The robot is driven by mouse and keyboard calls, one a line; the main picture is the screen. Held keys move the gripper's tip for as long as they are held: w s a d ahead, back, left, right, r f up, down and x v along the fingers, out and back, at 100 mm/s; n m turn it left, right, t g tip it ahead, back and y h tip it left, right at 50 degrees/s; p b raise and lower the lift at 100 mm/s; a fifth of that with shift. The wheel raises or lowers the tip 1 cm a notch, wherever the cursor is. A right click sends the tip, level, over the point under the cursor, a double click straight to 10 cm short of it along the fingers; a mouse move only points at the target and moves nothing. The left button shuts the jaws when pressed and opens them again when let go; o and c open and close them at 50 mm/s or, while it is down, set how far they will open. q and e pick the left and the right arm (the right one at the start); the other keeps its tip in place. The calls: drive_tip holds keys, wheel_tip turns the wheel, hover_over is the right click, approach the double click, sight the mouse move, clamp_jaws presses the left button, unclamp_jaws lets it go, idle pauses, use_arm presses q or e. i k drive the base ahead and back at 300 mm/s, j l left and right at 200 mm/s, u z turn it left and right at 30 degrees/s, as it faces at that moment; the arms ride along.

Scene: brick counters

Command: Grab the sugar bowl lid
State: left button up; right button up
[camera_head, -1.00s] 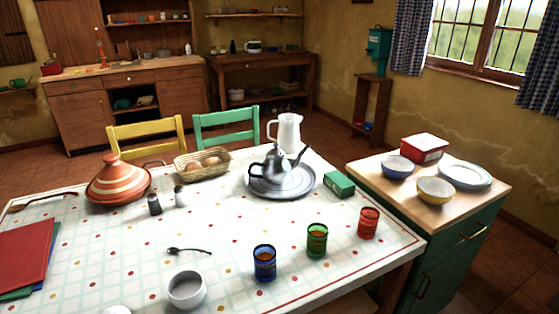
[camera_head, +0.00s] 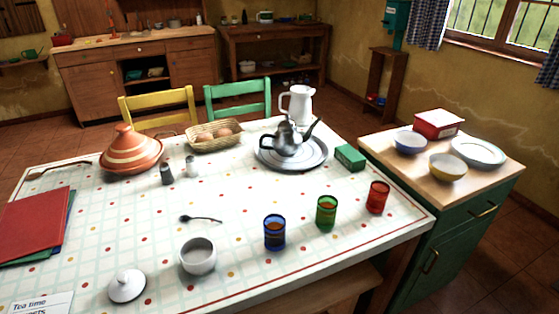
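The sugar bowl lid (camera_head: 127,286) is white and round with a small knob on top. It lies on the checked tablecloth near the front left of the table. The white sugar bowl (camera_head: 198,257) stands open to the right of the lid and a little farther back. The lid and bowl are apart. Neither of my grippers is in view.
A card reading "Tea time" (camera_head: 42,303) lies left of the lid. A red folder (camera_head: 34,222) is at the table's left. A spoon (camera_head: 201,219) lies behind the bowl; a blue glass (camera_head: 275,233) stands to its right. The cloth around the lid is mostly clear.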

sight(128, 285)
drive_tip(key=u, duration=1.35)
